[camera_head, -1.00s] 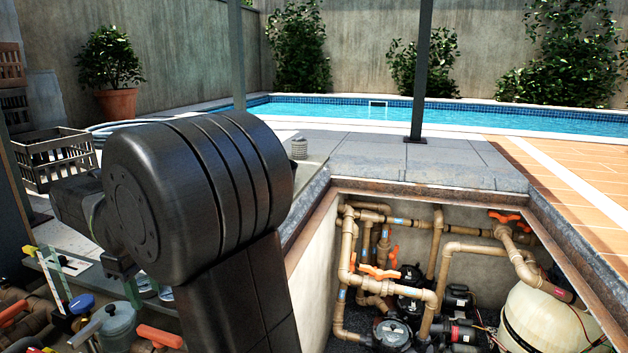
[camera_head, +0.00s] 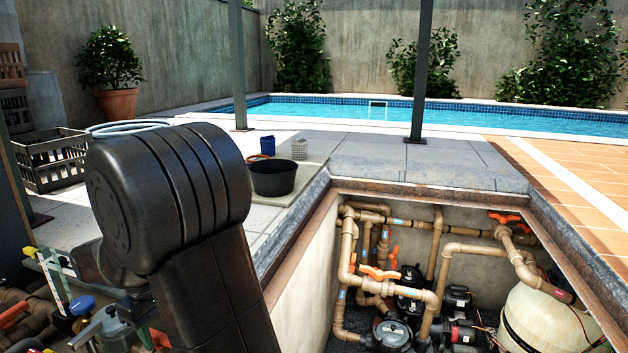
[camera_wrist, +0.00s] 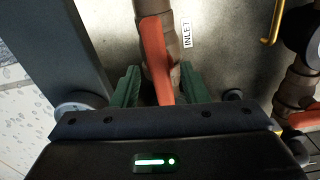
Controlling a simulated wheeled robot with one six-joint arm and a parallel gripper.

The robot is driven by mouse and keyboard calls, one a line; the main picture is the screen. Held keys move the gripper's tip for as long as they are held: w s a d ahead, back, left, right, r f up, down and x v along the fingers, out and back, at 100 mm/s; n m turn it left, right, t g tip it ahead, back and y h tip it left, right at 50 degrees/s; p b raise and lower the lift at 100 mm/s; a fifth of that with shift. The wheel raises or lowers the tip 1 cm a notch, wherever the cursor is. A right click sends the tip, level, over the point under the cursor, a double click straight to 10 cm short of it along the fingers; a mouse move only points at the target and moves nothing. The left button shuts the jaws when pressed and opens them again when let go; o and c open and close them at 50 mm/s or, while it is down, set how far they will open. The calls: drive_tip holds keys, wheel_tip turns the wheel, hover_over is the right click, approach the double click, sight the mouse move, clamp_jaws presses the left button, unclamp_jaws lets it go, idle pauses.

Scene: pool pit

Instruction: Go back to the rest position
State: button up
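My gripper (camera_wrist: 159,78) shows in the wrist view with its two green fingers spread apart. An orange valve handle (camera_wrist: 155,52) on a brown pipe (camera_wrist: 182,72) lies in view between and beyond the fingers, with gaps at its sides. A label reading INLET (camera_wrist: 187,35) is beside the pipe. I cannot tell how far the handle is from the fingers. In the head view my black arm fills the lower left and hides most of the gripper.
Pipes and a blue cap (camera_head: 82,305) are crowded at the lower left. An open pit holds pipes, pumps and a cream tank (camera_head: 545,320). A black bucket (camera_head: 272,180) stands on the paving near the pit edge. A grey crate (camera_head: 50,160) is at left.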

drive_tip(key=m, duration=0.5)
drive_tip(key=shift+m+b, duration=0.3)
drive_tip(key=shift+b, duration=0.1)
drive_tip(key=shift+m, duration=1.4)
drive_tip(key=shift+d, duration=0.1)
